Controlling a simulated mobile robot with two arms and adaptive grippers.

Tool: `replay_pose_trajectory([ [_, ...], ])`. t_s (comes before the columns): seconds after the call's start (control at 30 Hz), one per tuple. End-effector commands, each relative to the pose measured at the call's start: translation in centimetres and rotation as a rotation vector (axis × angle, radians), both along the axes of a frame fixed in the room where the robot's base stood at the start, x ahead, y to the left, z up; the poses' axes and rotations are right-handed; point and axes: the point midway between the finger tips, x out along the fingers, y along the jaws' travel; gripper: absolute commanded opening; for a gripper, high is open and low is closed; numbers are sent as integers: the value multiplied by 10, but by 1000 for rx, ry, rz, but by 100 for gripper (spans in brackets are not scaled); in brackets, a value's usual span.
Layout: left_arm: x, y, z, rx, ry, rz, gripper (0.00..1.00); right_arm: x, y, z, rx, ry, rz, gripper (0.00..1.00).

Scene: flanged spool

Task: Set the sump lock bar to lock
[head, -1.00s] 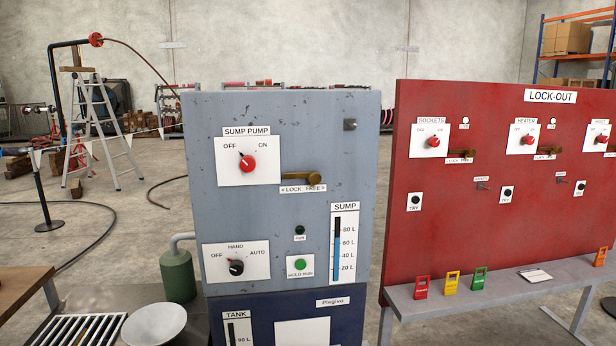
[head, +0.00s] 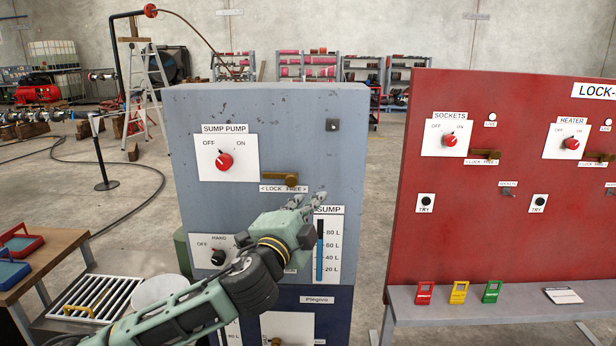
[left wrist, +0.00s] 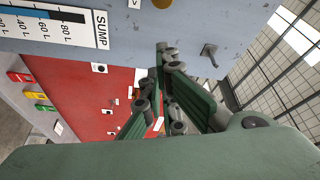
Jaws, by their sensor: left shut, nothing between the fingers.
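The sump lock bar (head: 282,178) is a brass bar on the grey-blue panel, lying about level, its thick end to the right. The lock/free label (head: 284,189) is just below it. The sump pump knob (head: 225,161) is red, its mark toward OFF. My left gripper (head: 308,200) is shut and empty, just below and right of the bar's thick end; I cannot tell its distance from the panel. In the left wrist view its fingertips (left wrist: 165,50) are together, and a rounded brown end, probably the bar's (left wrist: 162,3), shows at the top edge. My right gripper is not in view.
A red lock-out board (head: 500,220) stands to the right, with a grey shelf (head: 480,310) holding coloured tags. A wooden table (head: 60,262) is at the lower left.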

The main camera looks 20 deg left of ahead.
Motion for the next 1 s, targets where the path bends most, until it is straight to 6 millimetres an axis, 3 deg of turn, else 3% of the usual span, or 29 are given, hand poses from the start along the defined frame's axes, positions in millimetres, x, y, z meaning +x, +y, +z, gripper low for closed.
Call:
replay_pose_trajectory([
  [0.17,7,-4,15,11,-20,-3,0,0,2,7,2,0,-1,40],
  [0.67,94,-10,25,9,-19,-4,0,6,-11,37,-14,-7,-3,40],
  [0.8,90,11,17,13,-16,-2,0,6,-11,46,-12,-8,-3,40],
  [1.0,86,25,10,9,-17,-5,0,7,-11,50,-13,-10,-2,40],
])
